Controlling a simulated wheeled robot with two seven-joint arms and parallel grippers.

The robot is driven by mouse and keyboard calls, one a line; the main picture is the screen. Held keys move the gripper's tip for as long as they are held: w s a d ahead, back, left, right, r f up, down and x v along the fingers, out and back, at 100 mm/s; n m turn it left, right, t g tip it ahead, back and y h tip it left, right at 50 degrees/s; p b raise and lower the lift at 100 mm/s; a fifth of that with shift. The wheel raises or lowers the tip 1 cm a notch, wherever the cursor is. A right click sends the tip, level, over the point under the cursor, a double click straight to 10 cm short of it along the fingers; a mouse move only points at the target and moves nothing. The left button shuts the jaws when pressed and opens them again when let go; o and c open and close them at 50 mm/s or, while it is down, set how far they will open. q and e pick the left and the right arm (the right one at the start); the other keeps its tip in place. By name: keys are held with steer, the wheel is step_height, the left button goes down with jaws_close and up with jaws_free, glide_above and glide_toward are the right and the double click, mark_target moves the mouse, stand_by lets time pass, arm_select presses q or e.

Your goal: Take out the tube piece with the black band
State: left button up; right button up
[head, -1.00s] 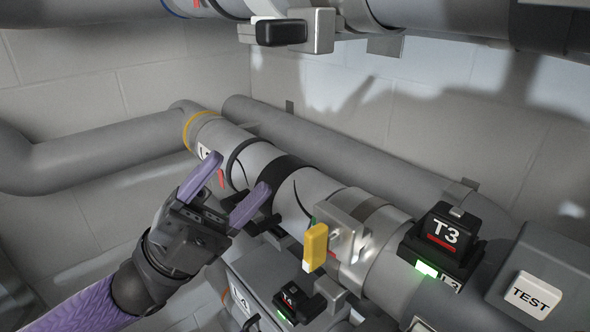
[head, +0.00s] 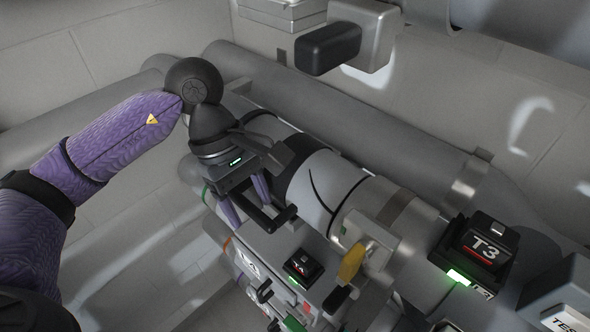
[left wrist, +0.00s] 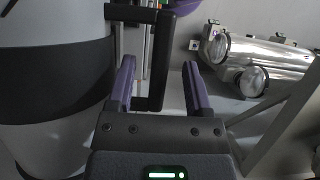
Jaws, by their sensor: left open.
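The tube piece (head: 325,185) with the black band runs diagonally through the middle of the head view, in line with the grey pipe. Its band also fills the left side of the left wrist view (left wrist: 50,75). A black bar handle (head: 272,219) sticks out from its side. My left gripper (head: 245,203) is open and points down beside the tube at this handle. In the left wrist view, the handle (left wrist: 155,88) shows between the two purple fingers; I cannot tell how deep it sits between them. My right gripper is not in view.
A yellow lever (head: 352,262) sits on a metal clamp at the tube's near end. A T3 block (head: 478,245) with a green light is at right. A smaller black block (head: 303,266) sits on a lower unit. A black-ended metal fitting (head: 328,47) hangs above.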

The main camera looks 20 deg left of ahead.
arm_select(q)
steer(key=shift+s+d+f, duration=0.15)
steer(key=shift+d+f, duration=0.15)
steer(key=shift+f, duration=0.25)
jaws_close()
stand_by(1.0)
